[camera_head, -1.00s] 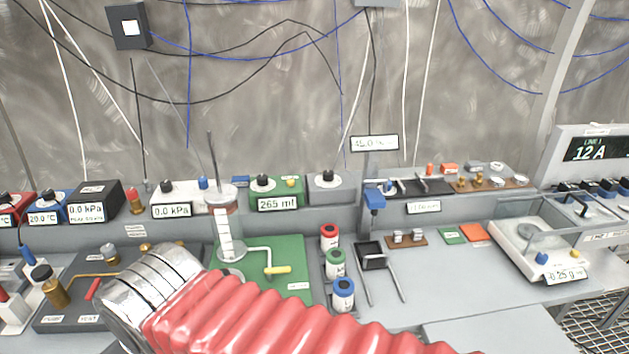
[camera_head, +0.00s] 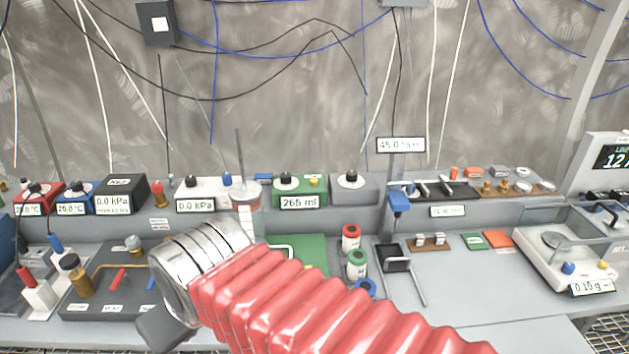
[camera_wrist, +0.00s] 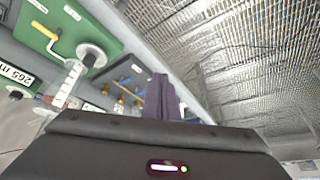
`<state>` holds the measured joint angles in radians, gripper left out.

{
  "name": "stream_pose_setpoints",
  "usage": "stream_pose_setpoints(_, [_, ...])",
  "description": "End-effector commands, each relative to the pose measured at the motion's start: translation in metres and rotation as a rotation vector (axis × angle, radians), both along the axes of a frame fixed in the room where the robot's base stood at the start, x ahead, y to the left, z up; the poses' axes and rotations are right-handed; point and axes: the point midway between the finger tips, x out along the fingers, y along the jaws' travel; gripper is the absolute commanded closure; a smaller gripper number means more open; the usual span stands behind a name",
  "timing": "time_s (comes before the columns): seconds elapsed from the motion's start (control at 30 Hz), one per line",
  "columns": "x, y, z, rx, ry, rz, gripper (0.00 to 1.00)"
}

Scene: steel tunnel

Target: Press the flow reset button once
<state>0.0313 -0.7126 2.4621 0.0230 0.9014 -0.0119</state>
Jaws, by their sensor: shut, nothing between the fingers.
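A green box (camera_head: 300,188) stands on the back shelf. I cannot read a label that names the flow reset button. The 265 ml display (camera_wrist: 15,73) also shows sideways at the left edge of the wrist view. My gripper (camera_wrist: 163,98) shows as dark fingers, shut and empty, pointing up the wrist view. In the head view, part of it is a dark shape below my silver wrist, lower left of the green box and apart from it. Its fingertips are hidden there.
A glass cylinder (camera_wrist: 66,87) stands by the green board (camera_wrist: 60,25) with its yellow-handled crank. Red, green and blue-capped bottles (camera_head: 352,238) stand right of my arm. A scale (camera_head: 560,250) is at far right.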

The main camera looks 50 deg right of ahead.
Motion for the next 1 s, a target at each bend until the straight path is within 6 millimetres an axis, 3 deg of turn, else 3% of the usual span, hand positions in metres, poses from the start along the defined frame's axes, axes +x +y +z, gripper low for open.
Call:
stream_pose_setpoints(0.17, [0.034, -0.014, 0.020, 0.042, 0.001, -0.075, 1.00])
stream_pose_setpoints(0.47, [0.106, -0.071, 0.054, 0.134, -0.020, -0.221, 1.00])
stream_pose_setpoints(0.77, [0.170, -0.158, 0.074, 0.222, -0.063, -0.368, 1.00])
stream_pose_setpoints(1.0, [0.208, -0.248, 0.078, 0.286, -0.114, -0.484, 1.00])
